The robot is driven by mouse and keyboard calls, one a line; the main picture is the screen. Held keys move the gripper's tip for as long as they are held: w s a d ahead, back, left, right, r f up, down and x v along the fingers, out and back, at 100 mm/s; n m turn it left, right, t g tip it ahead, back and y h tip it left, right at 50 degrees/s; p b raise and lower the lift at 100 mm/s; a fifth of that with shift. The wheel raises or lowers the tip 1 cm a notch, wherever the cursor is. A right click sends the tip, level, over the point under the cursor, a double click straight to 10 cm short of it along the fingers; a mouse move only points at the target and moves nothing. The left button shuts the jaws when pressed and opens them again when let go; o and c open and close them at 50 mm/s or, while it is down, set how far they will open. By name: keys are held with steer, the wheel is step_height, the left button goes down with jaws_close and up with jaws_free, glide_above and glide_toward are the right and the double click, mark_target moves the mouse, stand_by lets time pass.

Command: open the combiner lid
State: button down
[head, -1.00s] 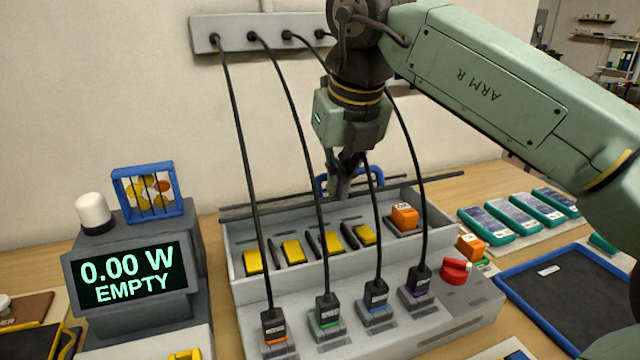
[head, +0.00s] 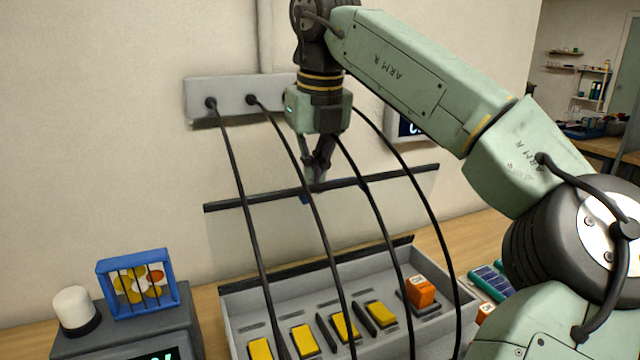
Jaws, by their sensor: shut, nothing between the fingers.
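The combiner (head: 463,300) is a grey open box at bottom centre, its front part cut off by the frame. Its lid appears as a see-through panel (head: 345,222) with a dark top bar (head: 390,177), standing raised above the dark rear edge of the box. A small bit of blue (head: 305,199), likely the lid's handle, shows just below the top bar; the rest of it is hidden. My gripper (head: 316,180) points down at the top bar, its fingers shut and empty. Whether the fingertips touch the lid is unclear.
Several yellow blocks (head: 382,314) and an orange block (head: 421,291) sit inside the box. Black cables (head: 236,165) hang from a grey wall strip (head: 228,98) across the front of the lid and box. A blue-framed rack (head: 137,284) and white dome (head: 74,308) stand at left.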

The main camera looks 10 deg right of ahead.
steer(key=shift+w+a+g, duration=0.2)
steer(key=shift+w+g, duration=0.1)
steer(key=shift+w, duration=0.3)
steer(key=shift+w+a+g, duration=0.2)
steer(key=shift+w+g, duration=0.1)
steer(key=shift+w, duration=0.25)
